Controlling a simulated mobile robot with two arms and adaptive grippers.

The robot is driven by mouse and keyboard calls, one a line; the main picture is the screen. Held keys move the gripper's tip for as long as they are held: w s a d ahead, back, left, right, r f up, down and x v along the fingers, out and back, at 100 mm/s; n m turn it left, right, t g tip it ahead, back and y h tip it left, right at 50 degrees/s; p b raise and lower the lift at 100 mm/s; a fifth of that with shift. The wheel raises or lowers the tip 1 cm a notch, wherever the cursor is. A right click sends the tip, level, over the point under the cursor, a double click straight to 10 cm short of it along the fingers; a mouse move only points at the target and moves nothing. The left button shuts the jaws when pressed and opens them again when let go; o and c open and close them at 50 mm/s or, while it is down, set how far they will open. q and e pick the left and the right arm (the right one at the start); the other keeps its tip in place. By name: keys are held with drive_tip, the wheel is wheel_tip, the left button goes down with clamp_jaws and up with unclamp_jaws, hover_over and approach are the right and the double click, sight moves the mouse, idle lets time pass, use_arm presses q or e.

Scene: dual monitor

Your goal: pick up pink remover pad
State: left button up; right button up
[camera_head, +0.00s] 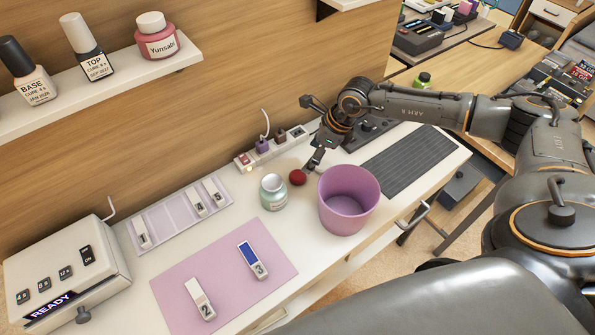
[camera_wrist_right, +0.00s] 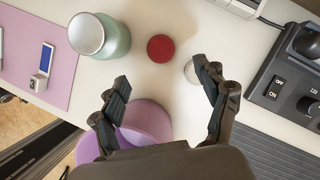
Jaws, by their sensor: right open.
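A small round red pad-like thing (camera_head: 297,177) lies on the white desk between the pale green jar (camera_head: 273,192) and the pink-purple bin (camera_head: 348,200). In the right wrist view the red round thing (camera_wrist_right: 160,48) lies ahead of the fingertips, apart from them. A pale round thing (camera_wrist_right: 191,73) is partly hidden behind the right-hand finger there; I cannot tell which of the two is the pink pad. My right gripper (camera_head: 313,161) is above the desk behind the bin; in the wrist view it (camera_wrist_right: 164,84) is open and empty. My left gripper is not in view.
A power strip (camera_head: 275,148) and a dark control box (camera_head: 355,134) stand at the back. A pink mat (camera_head: 223,279) carries two small numbered items. The bin (camera_wrist_right: 148,125) sits below the fingers in the wrist view. A shelf (camera_head: 105,91) with bottles overhangs the left.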

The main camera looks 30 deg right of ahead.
sight(298, 175)
drive_tip(key=x, duration=0.4)
drive_tip(key=shift+w+d+f, duration=0.1)
drive_tip(key=shift+w+f, duration=0.05)
drive_tip(key=shift+f, duration=0.1)
drive_tip(key=shift+p+x, duration=0.65)
drive_tip(key=shift+x, duration=0.25)
drive_tip(key=x, duration=0.3)
drive_tip(key=shift+f, duration=0.45)
drive_tip(key=c, duration=0.6)
drive_tip(key=shift+c, duration=1.4)
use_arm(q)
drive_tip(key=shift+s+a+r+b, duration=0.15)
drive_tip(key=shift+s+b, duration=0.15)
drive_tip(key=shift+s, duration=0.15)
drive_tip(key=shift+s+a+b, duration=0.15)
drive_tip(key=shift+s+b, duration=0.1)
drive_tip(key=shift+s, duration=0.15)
use_arm(e)
wheel_tip(298, 175, up, 10)
